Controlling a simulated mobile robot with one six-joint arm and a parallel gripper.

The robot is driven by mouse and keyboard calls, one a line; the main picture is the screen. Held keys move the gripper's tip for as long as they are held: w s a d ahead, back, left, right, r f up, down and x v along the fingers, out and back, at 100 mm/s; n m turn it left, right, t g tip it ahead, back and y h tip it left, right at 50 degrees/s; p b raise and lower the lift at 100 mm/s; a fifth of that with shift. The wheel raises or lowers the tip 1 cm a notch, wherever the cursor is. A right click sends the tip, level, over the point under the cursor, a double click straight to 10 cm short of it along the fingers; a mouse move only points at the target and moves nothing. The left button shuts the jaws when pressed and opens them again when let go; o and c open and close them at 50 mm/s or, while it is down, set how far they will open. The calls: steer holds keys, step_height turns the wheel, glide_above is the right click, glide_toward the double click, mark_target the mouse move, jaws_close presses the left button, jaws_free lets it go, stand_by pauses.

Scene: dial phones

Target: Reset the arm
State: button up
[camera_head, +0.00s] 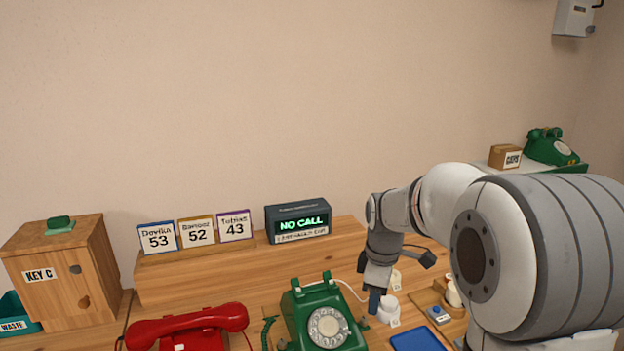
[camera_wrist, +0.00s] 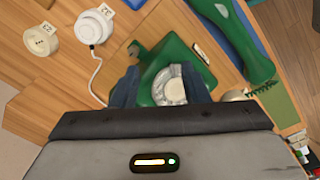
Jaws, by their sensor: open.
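My gripper (camera_head: 374,300) is open and empty, pointing down beside the right side of a green dial phone (camera_head: 300,310). In the wrist view its two blue-grey fingers (camera_wrist: 160,88) stand apart, with the phone's pale dial (camera_wrist: 169,84) seen between them. I cannot tell the height between fingers and phone. My arm reaches in from the right, bent at the elbow. A green handset (camera_wrist: 240,40) shows to the right of the phone body in the wrist view and seems off its cradle.
A red phone (camera_head: 190,328) stands left of the green one. White round sockets (camera_wrist: 94,26) and a blue pad (camera_head: 416,340) lie near my gripper. Name cards (camera_head: 197,232), a "NO CALL" display (camera_head: 298,222) and a "KEY C" box (camera_head: 62,275) stand behind. The space above is free.

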steer(key=s+r+m+t+p, duration=0.1)
steer(key=s+r+m, duration=0.1)
steer(key=s+m, duration=0.4)
steer(key=s+r+m+t+p, duration=0.1)
steer(key=s+m, duration=0.6)
steer(key=s, duration=0.8)
step_height(320, 180, up, 2)
steer(key=shift+d+r+m+p, duration=0.2)
steer(key=shift+m+p, duration=0.1)
steer(key=shift+p, duration=0.35)
